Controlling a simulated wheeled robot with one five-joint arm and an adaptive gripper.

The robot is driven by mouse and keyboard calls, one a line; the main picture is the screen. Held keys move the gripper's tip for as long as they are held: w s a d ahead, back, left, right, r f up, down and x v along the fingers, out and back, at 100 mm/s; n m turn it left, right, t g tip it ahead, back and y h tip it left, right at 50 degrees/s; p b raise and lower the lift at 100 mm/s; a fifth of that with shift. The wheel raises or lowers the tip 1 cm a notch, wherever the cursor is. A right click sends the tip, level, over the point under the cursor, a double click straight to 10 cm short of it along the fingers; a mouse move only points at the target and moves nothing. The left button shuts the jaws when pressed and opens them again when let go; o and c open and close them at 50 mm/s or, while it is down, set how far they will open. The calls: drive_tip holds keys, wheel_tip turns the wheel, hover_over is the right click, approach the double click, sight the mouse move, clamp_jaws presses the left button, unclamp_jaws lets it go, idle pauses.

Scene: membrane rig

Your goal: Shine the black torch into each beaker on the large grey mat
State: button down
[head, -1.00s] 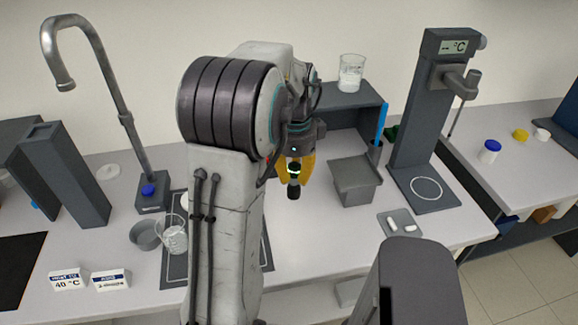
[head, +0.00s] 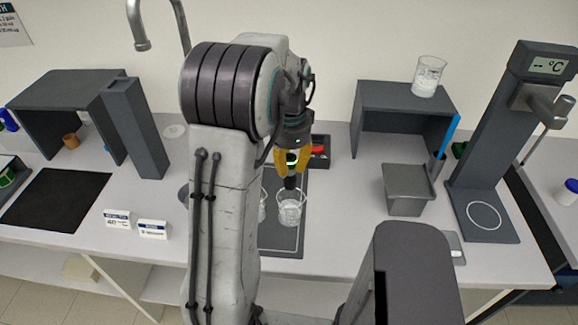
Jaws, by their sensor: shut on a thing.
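My gripper (head: 291,168) has yellow fingers shut on the black torch (head: 290,183), which points down. A green band shows between the fingers. The torch's lower end is at or just above the rim of a glass beaker (head: 291,210) on the large grey mat (head: 285,245); I cannot tell whether it is inside. A second beaker (head: 262,207) stands just left of it, mostly hidden behind my arm. My arm also hides the mat's left part. No light beam is discernible in the beaker.
Another beaker (head: 429,78) with white contents stands on a dark shelf (head: 375,98). A grey bin (head: 408,192) and a tall stand with a °C display (head: 550,66) are at the right. Two small label signs (head: 118,219) and a black mat (head: 57,200) are at the left.

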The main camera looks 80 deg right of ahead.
sight(290, 173)
drive_tip(key=shift+d+n, duration=0.15)
drive_tip(key=shift+n, duration=0.25)
drive_tip(key=shift+f, duration=0.15)
drive_tip(key=shift+f+b, duration=1.35)
drive_tip(key=shift+b, duration=0.05)
idle(2.0)
drive_tip(key=shift+r+p, duration=1.35)
drive_tip(key=shift+r, duration=0.25)
drive_tip(key=shift+s+f, duration=0.1)
